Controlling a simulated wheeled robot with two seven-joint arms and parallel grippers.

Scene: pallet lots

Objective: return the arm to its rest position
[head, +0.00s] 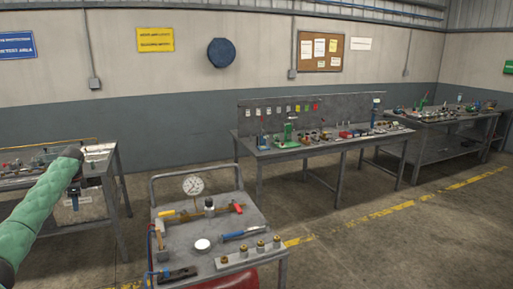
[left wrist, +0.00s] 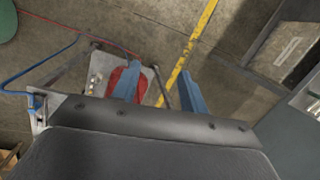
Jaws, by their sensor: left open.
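My left arm, in a green sleeve, comes in from the left in the head view. Its dark wrist bends down in front of the left bench, and my left gripper (head: 74,193) hangs below it, small and partly hidden. In the left wrist view the two blue fingers of this gripper (left wrist: 160,90) stand apart with nothing between them but floor and part of a cart far below. My right gripper is in neither view.
A grey tool cart (head: 190,250) with a gauge, hammer and several small parts stands at front centre. A left bench (head: 118,170) is beside my arm. A long workbench (head: 300,153) and another bench (head: 460,120) stand along the wall. Floor at right is clear.

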